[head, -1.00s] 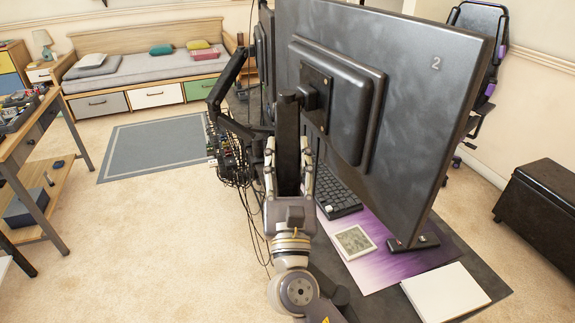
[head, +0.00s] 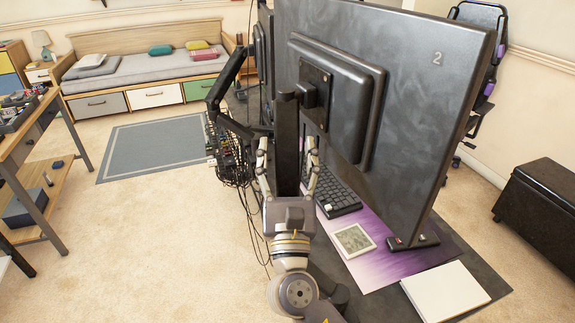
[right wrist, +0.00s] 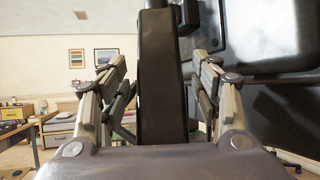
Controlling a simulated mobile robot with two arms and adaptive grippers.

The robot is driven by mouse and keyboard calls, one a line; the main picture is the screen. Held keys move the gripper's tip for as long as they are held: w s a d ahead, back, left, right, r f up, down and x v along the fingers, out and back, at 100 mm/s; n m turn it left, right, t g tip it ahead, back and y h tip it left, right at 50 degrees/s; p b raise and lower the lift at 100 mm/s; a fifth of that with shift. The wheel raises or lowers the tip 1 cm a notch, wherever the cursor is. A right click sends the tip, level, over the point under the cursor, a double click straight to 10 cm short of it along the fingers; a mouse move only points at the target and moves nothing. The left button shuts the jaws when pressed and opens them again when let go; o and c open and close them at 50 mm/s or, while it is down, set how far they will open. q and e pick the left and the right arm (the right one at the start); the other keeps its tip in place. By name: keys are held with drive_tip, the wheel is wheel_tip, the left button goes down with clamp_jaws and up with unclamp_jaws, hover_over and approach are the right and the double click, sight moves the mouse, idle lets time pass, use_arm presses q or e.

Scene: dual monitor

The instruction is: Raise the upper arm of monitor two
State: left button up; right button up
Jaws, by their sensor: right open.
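Monitor two (head: 415,110), a large dark screen marked "2", is seen from its back in the head view. Its upper arm (head: 287,135) is a black upright-looking bar ending at the joint behind the screen. The bar also fills the middle of the right wrist view (right wrist: 163,80). My right gripper (head: 287,150) is open, with one finger on each side of the bar. In the right wrist view a gap shows on both sides between the fingers and the bar. My left gripper is not in view.
The desk holds a keyboard (head: 338,196), a small framed picture (head: 354,241) and a white book (head: 445,291). A wire basket with cables (head: 232,155) hangs left of the gripper. Another black monitor arm (head: 217,92) stands behind. Open carpet lies to the left.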

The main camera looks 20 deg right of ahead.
drive_tip(key=v, duration=1.2)
